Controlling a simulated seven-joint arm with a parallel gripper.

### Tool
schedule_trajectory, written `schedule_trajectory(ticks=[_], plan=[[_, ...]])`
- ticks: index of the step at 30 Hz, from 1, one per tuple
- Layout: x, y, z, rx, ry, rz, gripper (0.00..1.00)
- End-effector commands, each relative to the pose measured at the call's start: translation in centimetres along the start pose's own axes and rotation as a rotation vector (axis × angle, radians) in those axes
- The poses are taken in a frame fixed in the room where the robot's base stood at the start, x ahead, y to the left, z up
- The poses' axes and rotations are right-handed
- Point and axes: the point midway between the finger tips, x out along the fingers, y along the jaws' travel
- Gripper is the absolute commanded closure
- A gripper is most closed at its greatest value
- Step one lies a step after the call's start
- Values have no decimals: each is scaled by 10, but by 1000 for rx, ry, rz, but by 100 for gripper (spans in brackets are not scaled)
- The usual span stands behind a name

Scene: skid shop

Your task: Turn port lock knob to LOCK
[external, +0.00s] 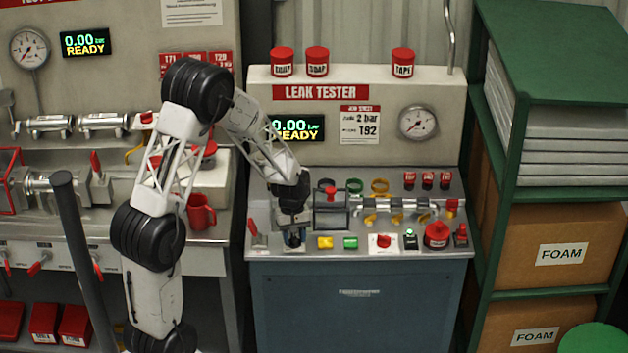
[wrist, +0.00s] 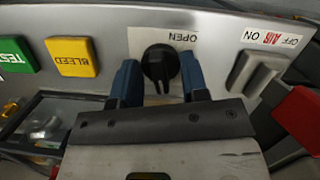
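A black round knob (wrist: 160,62) sits on a white label plate (wrist: 150,37) in the wrist view. The plate reads OPEN, upside down; no LOCK word shows, and part of the plate is covered. The knob's raised grip appears to run roughly up and down in the picture. My gripper (wrist: 158,78) has its two blue fingers on either side of the knob, apart from each other, with a small gap visible at least on the left.
A yellow BLEED button (wrist: 72,57) and a green TEST button (wrist: 13,56) lie left of the knob in the wrist view. A grey AIR switch (wrist: 253,75) and a red part (wrist: 300,118) are on the right. The leak tester (external: 345,115) rises behind.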

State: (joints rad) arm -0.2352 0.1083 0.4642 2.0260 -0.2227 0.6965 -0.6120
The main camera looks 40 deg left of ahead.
Motion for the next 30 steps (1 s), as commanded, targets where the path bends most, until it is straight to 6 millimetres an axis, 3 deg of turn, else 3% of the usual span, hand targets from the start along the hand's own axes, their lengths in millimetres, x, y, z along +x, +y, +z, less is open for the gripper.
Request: schedule_trajectory(ticks=[12,19,20,30], plan=[[0,0,0,181,1,-36,72],[0,0,0,190,1,-38,72],[0,0,0,190,1,-38,57],[-2,0,0,189,0,-38,57]])
